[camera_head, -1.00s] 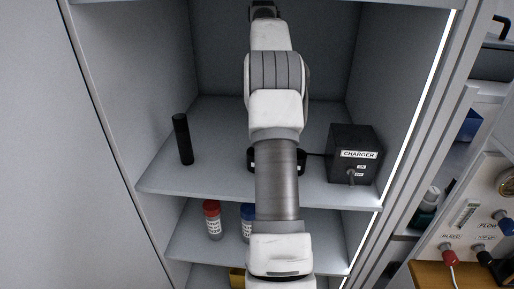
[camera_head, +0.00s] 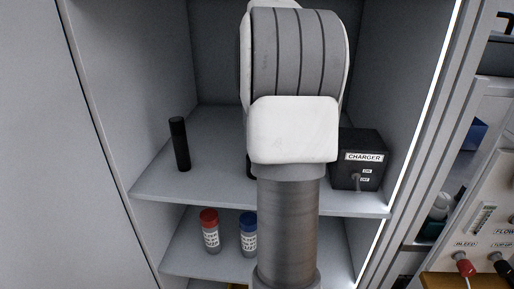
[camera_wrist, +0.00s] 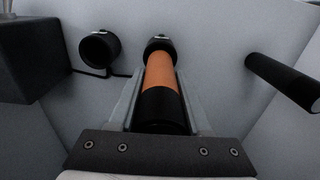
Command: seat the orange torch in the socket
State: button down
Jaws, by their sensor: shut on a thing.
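The orange torch (camera_wrist: 160,72) is between the fingers of my gripper (camera_wrist: 160,80) in the wrist view, with black ends at both near and far sides. My gripper is shut on it. A black round socket (camera_wrist: 100,48) with a dark opening is left of the torch's far end in the wrist view, apart from it in the picture. A thin cable runs by the socket. In the head view my arm hides the gripper, the torch and nearly all of the socket.
The black charger box (camera_head: 359,160) stands on the shelf (camera_head: 215,190) at right; it also shows in the wrist view (camera_wrist: 30,50). A black cylinder (camera_head: 180,144) stands upright at left, also in the wrist view (camera_wrist: 285,83). Red-capped (camera_head: 210,232) and blue-capped (camera_head: 248,234) bottles stand below.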

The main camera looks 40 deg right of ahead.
jog(key=shift+f+b, duration=0.65)
jog(key=shift+f, duration=1.65)
jog(key=shift+f, duration=0.2)
jog(key=shift+c, duration=1.7)
grip_release()
notch_tip(320, 180, up, 8)
jog(key=p, duration=0.2)
jog(key=shift+a+f, duration=0.1)
